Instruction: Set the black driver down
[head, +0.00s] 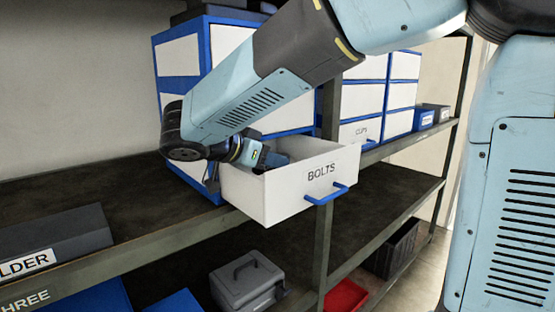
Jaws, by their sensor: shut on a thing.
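My gripper (268,160) is at the open drawer labelled BOLTS (310,185), low over its left side. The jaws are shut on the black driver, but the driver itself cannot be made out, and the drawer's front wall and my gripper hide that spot. The fingertips are only partly visible, as small dark blue and black shapes. I cannot tell whether the driver touches the drawer's floor. The drawer is white with a blue handle (326,194) and is pulled out from the blue and white cabinet (212,175).
The drawer juts out past the front edge of the dark shelf (150,205). A dark bin marked LDER (55,240) stands at lower left. A grey case (245,282) and a red bin (346,297) are below. A CLIPS drawer (360,131) is behind, at right.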

